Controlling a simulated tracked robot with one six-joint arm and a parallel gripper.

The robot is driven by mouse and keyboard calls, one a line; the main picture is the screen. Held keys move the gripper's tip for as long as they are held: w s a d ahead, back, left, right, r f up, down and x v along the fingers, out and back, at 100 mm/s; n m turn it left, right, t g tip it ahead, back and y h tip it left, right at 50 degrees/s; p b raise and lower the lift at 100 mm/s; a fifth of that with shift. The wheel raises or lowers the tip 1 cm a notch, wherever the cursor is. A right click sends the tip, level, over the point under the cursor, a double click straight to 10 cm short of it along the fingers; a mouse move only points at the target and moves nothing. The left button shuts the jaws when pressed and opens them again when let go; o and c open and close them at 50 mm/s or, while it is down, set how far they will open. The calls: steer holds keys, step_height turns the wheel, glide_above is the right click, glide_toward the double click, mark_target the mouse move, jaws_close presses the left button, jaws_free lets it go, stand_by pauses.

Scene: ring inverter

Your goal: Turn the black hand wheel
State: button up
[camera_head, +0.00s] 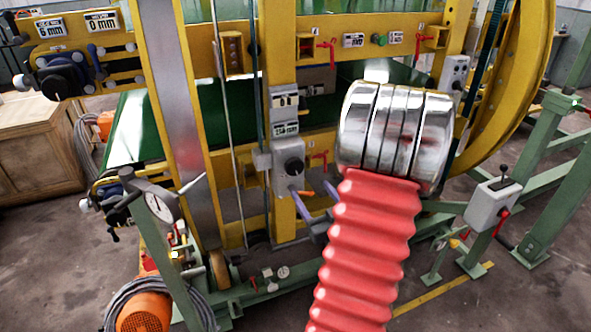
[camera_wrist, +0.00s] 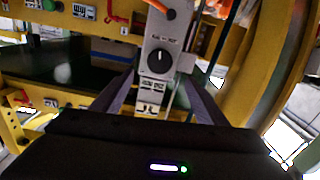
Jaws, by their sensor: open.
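A black round knob (camera_head: 294,167) sits on the front of a grey control box on a yellow post. In the wrist view the same knob (camera_wrist: 160,61) has a white mark and shows beyond my fingertips. A larger black wheel-like part (camera_head: 61,77) is on the yellow frame at the far left; I cannot tell for sure which of the two is the hand wheel. My gripper (camera_head: 315,198) is open and empty, just below the knob, its purple-grey fingers apart. In the wrist view my gripper (camera_wrist: 160,90) has one finger on each side of the grey box's outline.
The yellow frame (camera_head: 184,120) stands close in front of me. A grey box with a black joystick (camera_head: 494,202) is at right. A dial gauge (camera_head: 160,205) and an orange motor (camera_head: 143,312) are at lower left. A wooden crate (camera_head: 38,150) stands at far left.

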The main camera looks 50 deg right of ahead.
mark_target(296, 169)
steer(key=x, duration=1.3)
steer(key=shift+w, duration=0.2)
steer(key=shift+c, duration=0.7)
steer(key=c, duration=0.9)
